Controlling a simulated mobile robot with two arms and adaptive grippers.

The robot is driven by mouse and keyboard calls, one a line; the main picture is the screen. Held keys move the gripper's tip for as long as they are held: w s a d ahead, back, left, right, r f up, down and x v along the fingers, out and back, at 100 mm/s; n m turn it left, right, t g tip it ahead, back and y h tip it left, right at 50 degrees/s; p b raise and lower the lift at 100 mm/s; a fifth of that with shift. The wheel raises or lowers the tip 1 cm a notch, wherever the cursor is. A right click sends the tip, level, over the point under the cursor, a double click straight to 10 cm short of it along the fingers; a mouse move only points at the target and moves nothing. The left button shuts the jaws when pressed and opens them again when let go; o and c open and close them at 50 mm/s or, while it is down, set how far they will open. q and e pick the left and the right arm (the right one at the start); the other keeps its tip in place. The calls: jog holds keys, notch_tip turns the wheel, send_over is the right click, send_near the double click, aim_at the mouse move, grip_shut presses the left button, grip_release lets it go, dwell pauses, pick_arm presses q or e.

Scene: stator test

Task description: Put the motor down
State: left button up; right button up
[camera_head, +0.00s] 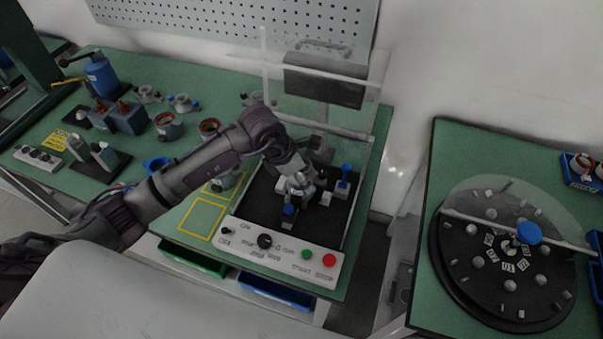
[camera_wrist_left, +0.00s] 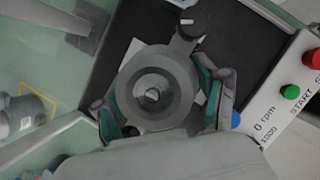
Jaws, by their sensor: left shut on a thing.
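The motor (camera_wrist_left: 150,72) is a grey round body with a stepped ring and a central shaft end. In the left wrist view it sits between the two green-padded fingers of my left gripper (camera_wrist_left: 165,103), which is shut on it. In the head view my left gripper (camera_head: 300,184) is over the black bed of the test station (camera_head: 262,212), and the motor is mostly hidden by the gripper and arm. I cannot tell whether the motor touches the bed. My right gripper is in neither view.
The station's white front panel (camera_head: 285,257) has a knob, a green button and a red button. Blue-topped clamps (camera_head: 345,172) stand close to the gripper. A clear screen and dark monitor (camera_head: 325,84) stand behind. Yellow outlined squares (camera_head: 203,217) lie left. A round turntable (camera_head: 505,270) is right.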

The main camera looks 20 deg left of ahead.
pick_arm(q)
jog(key=o, duration=1.8)
jog(key=shift+r+p, duration=0.4)
jog(key=shift+p, duration=0.05)
jog(key=shift+r+p, duration=0.6)
jog(key=shift+s+a+r+b, duration=0.25)
jog(key=shift+r+b, duration=0.1)
jog(key=shift+b, duration=0.35)
jog(key=b+v, duration=0.1)
jog(key=v, duration=0.9)
jog(key=shift+r+b, duration=0.2)
jog(key=shift+b, duration=0.15)
jog(key=shift+s+f, duration=0.1)
jog(key=shift+f, duration=0.05)
